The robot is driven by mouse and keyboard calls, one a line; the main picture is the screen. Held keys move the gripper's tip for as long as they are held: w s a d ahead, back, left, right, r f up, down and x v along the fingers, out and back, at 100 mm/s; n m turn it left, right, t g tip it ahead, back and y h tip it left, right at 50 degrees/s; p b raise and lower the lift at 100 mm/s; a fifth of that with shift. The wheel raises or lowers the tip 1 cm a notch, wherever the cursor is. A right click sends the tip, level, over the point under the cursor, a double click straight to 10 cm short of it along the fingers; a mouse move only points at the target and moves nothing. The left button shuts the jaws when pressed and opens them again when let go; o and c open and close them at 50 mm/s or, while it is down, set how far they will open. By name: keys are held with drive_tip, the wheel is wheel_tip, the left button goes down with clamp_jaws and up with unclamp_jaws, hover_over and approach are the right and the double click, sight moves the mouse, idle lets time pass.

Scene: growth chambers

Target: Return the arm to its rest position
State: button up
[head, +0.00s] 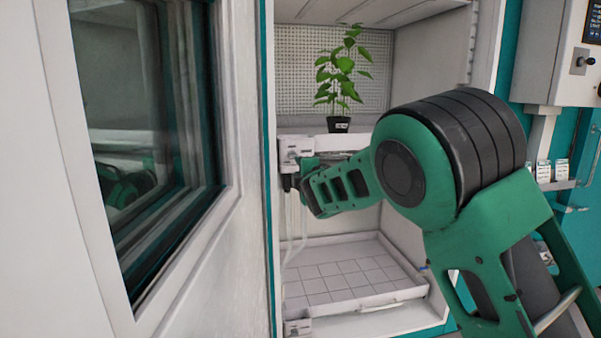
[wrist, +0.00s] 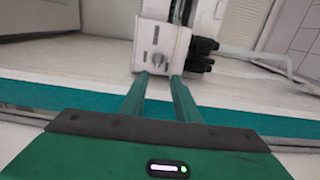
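My arm is stretched into the open growth chamber (head: 350,225) in the head view, its large green and black joint at right centre. The arm's far end is close to a white valve box (head: 297,146) at the chamber's left side. In the wrist view my gripper (wrist: 159,77) has its two green fingers apart, with nothing seen between them. The fingertips are close to the lower edge of the white box (wrist: 161,42), which has a small knob (wrist: 158,60). I cannot tell whether they touch it.
The chamber door (head: 190,240) with a dark window stands open at left. A potted plant (head: 339,122) is on the upper shelf (head: 315,144), above my forearm. A tiled tray (head: 345,280) lies below. A control panel (head: 568,60) is at right.

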drive_tip(key=s+d+f+m+g+h, duration=0.2)
drive_tip(key=s+d+m, duration=0.15)
drive_tip(key=d, duration=0.75)
drive_tip(key=s+d+f+m+g+h, duration=0.2)
drive_tip(key=d+m, duration=0.2)
drive_tip(key=d, duration=0.7)
drive_tip(key=s+d+f+m+g+h, duration=0.2)
drive_tip(key=s+d+m+h, duration=0.1)
drive_tip(key=d, duration=0.7)
drive_tip(key=s+d+f+m+g, duration=0.4)
drive_tip(key=s+d+m, duration=0.3)
drive_tip(key=s+d, duration=0.8)
drive_tip(key=s+f+m+g, duration=0.2)
drive_tip(key=s+m, duration=0.1)
drive_tip(key=s, duration=0.9)
drive_tip(key=s+f+m+g+y, duration=0.1)
drive_tip(key=s+f+m+g, duration=0.1)
drive_tip(key=s, duration=1.1)
drive_tip(key=s+f+m+g+y, duration=0.1)
drive_tip(key=s+f+m+g, duration=0.2)
drive_tip(key=s, duration=1)
drive_tip(key=shift+d+m+g, duration=0.2)
drive_tip(key=shift+m+g, duration=0.1)
drive_tip(key=shift+m, duration=0.85)
drive_tip(key=shift+f, duration=0.1)
